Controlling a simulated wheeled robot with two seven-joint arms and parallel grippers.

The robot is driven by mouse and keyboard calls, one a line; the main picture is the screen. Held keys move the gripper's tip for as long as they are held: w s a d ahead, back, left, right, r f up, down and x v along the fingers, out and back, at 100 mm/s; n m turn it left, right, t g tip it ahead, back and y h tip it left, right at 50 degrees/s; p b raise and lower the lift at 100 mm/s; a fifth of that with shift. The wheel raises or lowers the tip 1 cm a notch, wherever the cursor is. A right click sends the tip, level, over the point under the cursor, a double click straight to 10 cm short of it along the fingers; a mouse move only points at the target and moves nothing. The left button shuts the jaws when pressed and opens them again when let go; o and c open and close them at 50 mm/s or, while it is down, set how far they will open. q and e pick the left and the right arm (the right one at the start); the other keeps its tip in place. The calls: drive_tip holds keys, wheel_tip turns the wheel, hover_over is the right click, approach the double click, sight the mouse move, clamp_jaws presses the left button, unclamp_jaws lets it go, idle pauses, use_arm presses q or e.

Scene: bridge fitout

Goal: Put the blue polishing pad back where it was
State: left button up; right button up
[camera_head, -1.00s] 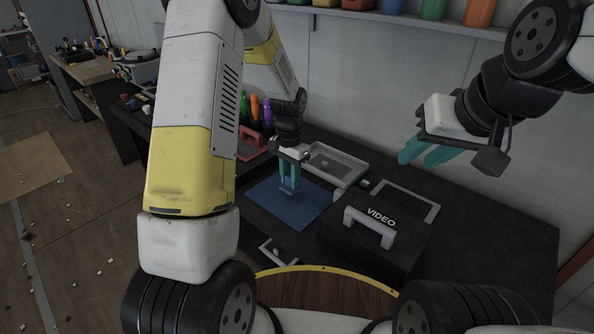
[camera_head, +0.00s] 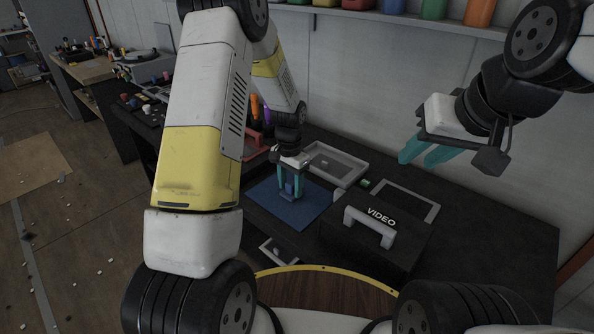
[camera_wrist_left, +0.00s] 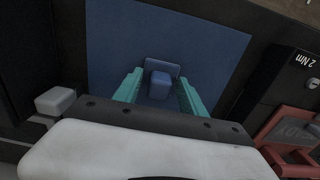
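The blue polishing pad (camera_wrist_left: 161,82), a small block on a flat blue base, rests on the blue mat (camera_head: 313,208). In the head view the pad (camera_head: 289,188) shows only as a small blue patch between the teal fingers. My left gripper (camera_head: 290,196) is down at the mat, with its fingers on either side of the pad. In the left wrist view the fingers of this gripper (camera_wrist_left: 160,92) are spread, with a gap on each side of the pad's block. My right gripper (camera_head: 423,160) hangs open and empty above the bench at the right.
A black case marked VIDEO (camera_head: 370,240) stands right of the mat. A grey tray (camera_head: 340,158) lies behind it, and a red holder (camera_head: 254,148) stands at the back left. A small grey tray (camera_head: 279,252) is in front. The bench's right side is clear.

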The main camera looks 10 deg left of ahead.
sight(290, 183)
use_arm(q)
wheel_tip(290, 183, up, 12)
drive_tip(key=r, duration=0.1)
drive_tip(key=s+a+r+n+t+h, duration=0.1)
drive_tip(key=s+a+r+n+t, duration=0.15)
drive_tip(key=s+r, duration=0.95)
drive_tip(key=s+r+n+t+h, duration=0.1)
drive_tip(key=s+r+n+t, duration=0.2)
drive_tip(key=s, duration=1)
wheel_tip(290, 183, up, 3)
drive_tip(key=shift+f+n+t, duration=0.2)
drive_tip(key=shift+n+t, duration=0.15)
idle(0.8)
